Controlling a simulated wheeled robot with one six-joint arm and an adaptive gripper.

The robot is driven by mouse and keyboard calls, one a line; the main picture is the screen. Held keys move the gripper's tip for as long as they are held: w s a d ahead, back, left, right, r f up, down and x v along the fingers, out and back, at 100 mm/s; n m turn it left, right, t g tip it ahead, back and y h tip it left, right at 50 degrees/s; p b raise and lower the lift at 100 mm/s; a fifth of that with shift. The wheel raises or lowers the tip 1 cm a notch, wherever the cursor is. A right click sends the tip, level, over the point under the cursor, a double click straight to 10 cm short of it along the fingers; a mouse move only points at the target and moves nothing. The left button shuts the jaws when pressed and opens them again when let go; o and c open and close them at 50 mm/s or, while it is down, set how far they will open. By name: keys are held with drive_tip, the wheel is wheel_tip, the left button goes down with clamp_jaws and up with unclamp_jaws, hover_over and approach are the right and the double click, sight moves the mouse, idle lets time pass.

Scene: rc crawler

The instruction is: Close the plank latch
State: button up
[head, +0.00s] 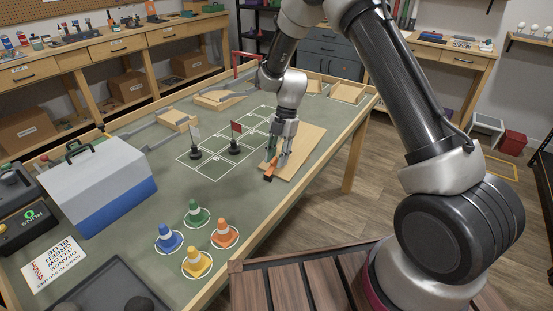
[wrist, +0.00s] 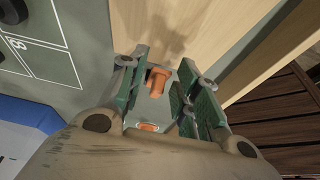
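The plank (head: 303,146) is a light wooden board lying at the right edge of the green table; it also fills the upper middle of the wrist view (wrist: 190,30). An orange latch part (head: 271,169) with a dark end sits at the plank's near left corner. In the wrist view an orange peg (wrist: 158,79) stands between my fingers, with a smaller orange piece (wrist: 148,127) on a grey plate below it. My gripper (head: 279,161) points down over the latch. Its green-padded fingers (wrist: 162,92) are apart on both sides of the peg, with gaps showing. Whether the latch is engaged is unclear.
Orange, green, blue and yellow cones (head: 198,262) stand on the table in front. Two small flags (head: 234,146) stand on the white grid left of my gripper. A blue and white cooler box (head: 97,185) is at the left. The table's wooden rim (head: 345,140) runs beside the plank.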

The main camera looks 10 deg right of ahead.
drive_tip(key=v, duration=1.1)
drive_tip(key=shift+r, duration=0.15)
